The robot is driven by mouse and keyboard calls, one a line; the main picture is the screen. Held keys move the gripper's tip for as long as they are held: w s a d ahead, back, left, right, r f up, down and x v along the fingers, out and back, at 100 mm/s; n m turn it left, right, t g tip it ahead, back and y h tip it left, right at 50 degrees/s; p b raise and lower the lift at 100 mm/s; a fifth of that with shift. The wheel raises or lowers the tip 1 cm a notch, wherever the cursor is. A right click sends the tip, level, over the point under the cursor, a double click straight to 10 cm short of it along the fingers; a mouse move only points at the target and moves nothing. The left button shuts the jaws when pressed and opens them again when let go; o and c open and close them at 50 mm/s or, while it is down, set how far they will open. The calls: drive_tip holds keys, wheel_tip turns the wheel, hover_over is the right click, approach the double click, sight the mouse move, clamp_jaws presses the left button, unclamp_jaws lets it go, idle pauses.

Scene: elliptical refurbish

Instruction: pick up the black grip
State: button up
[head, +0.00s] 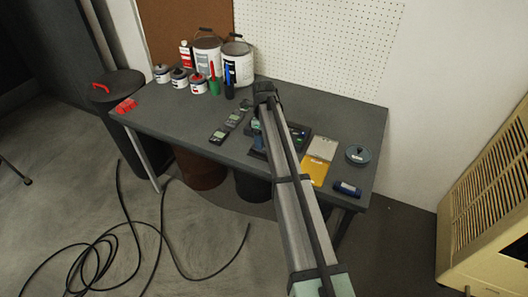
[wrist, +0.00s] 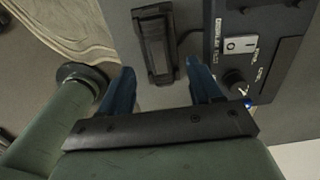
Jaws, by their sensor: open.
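In the wrist view a black, elongated piece with a raised inner section (wrist: 155,45), which looks like the black grip, lies on the grey tabletop. A thin dark cable shows at its right side. My gripper (wrist: 160,86) is open, with its two blue fingers spread and nothing between them. The piece lies just beyond the fingertips, roughly in line with the gap; I see no contact. In the head view my gripper (head: 257,142) is partly hidden by my arm over the middle of the table, and I cannot clearly make out the grip there.
A dark console with a switch and knob (wrist: 240,50) stands right of the grip, close to the right finger. Small handheld devices (head: 218,137) lie left on the table (head: 160,120). Cans and bottles (head: 238,62) stand at the back. A yellow pad (head: 314,170) lies right.

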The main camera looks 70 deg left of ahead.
sight(264, 151)
drive_tip(key=shift+f, duration=2.6)
drive_tip(key=shift+c, duration=0.2)
clamp_jaws()
